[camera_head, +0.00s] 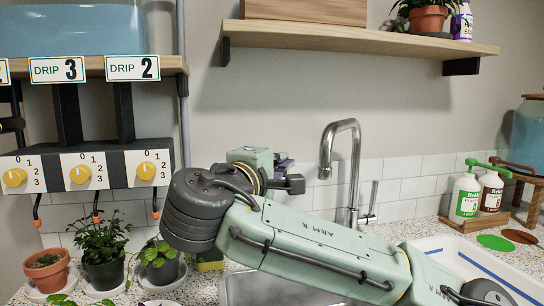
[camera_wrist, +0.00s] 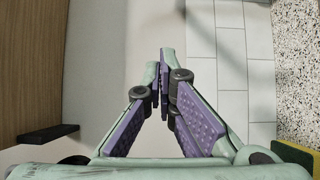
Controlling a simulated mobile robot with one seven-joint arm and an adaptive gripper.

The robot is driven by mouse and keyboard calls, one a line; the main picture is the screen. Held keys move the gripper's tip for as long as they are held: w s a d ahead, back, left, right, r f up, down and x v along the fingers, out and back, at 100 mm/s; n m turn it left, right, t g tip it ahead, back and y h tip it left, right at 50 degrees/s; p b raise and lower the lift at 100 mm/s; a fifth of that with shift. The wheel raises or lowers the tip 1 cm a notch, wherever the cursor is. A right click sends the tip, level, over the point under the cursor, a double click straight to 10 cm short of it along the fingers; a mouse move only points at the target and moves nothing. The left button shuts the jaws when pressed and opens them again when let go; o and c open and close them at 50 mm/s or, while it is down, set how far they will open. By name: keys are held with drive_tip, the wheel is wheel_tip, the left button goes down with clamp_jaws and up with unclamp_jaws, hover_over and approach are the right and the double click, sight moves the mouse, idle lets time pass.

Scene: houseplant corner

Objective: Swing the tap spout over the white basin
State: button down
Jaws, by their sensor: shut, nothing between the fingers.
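The chrome tap (camera_head: 355,185) stands upright at the back of the counter, with a hooked spout and a side lever. Its spout (camera_head: 327,155) curves toward the left, its tip on the steel basin's side. The steel basin (camera_head: 235,290) is largely hidden by my arm. The white basin (camera_head: 436,243) is at the right, partly covered by my arm. My gripper (camera_head: 287,165) is left of the spout, mostly hidden behind my wrist in the head view. In the wrist view my gripper (camera_wrist: 166,60) is shut and empty, and no tap shows there.
A wooden shelf (camera_head: 360,35) hangs above the tap. White and brown bottles (camera_head: 466,195) stand in a wooden tray at the right. Potted plants (camera_head: 102,250) stand at the left below the drip dial panel (camera_head: 85,170). The tiled wall (camera_head: 405,185) is close behind the tap.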

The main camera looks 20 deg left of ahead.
drive_tip(key=shift+w+d+p, duration=0.25)
drive_tip(key=shift+d+p, duration=0.05)
drive_tip(key=shift+d, duration=0.35)
drive_tip(key=shift+w+d+p, duration=0.3)
drive_tip(key=shift+d, duration=0.4)
drive_tip(key=shift+w+d+p, duration=0.25)
drive_tip(key=shift+d+p, duration=0.05)
drive_tip(key=shift+d, duration=0.35)
